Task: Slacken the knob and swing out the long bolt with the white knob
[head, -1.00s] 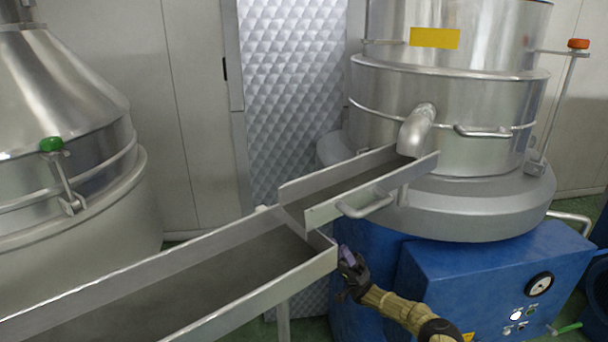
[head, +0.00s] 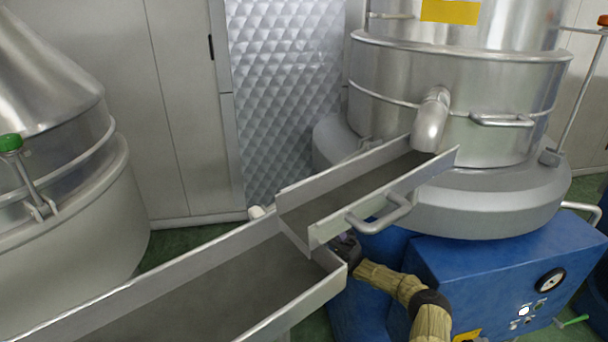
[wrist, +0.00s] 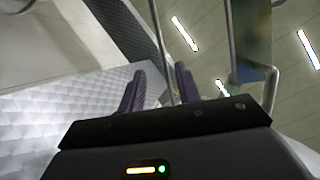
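A small white knob-like end (head: 256,212) shows just over the far wall of the lower trough in the head view; any bolt below it is hidden by the trough. My gripper (wrist: 159,78) is open in the wrist view, its two purple fingers apart. A thin rod (wrist: 160,45) runs down the picture between the fingers; I cannot tell whether it is the long bolt or how far off it is. In the head view my arm reaches under the upper chute, and the fingers are hidden behind the trough's end.
The lower trough (head: 335,285) and the upper chute with its bar handle (head: 382,216) lie close around my arm. A blue cabinet (head: 470,290) stands at right.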

